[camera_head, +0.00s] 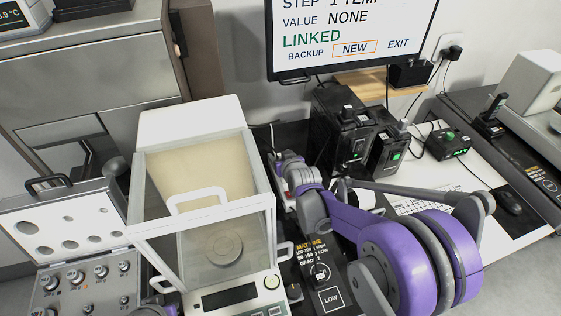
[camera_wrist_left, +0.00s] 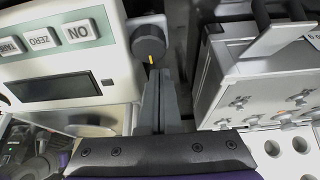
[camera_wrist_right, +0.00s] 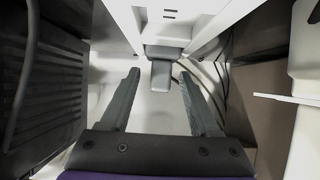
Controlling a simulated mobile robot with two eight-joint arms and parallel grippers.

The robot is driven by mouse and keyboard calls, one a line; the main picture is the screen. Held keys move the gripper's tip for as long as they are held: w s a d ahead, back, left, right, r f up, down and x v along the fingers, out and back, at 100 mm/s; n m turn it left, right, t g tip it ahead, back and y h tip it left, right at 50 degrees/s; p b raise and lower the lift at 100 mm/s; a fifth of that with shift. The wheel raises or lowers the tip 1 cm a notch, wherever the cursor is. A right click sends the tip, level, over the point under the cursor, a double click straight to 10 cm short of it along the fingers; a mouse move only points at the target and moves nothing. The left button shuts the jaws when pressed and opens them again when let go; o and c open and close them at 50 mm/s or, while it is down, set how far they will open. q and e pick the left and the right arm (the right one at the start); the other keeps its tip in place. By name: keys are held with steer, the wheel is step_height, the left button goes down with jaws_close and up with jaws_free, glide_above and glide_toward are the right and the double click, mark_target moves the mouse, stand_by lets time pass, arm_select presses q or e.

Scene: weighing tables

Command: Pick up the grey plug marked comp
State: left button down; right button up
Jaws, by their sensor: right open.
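A grey plug (camera_wrist_right: 161,75) with a dark cable beside it sits at a white housing in the right wrist view; no marking on it is readable. My right gripper (camera_wrist_right: 159,78) is open, with one finger on each side of the plug in the picture and a visible gap to both. In the head view my right arm reaches to the right side of the glass-cased balance (camera_head: 205,215), and its fingertips cannot be made out. My left gripper (camera_wrist_left: 164,80) is shut, its fingers together below a dark round knob (camera_wrist_left: 148,44) with a yellow mark; nothing shows between them.
An open weight case (camera_head: 55,230) stands left of the balance. Black adapter boxes (camera_head: 340,135) and a green-lit box (camera_head: 447,143) with cables stand at the back right. A monitor (camera_head: 350,35) hangs above. In the right wrist view a dark slatted panel (camera_wrist_right: 50,90) bounds the left.

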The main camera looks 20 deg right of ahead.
jaws_close()
steer(key=shift+r, duration=0.1)
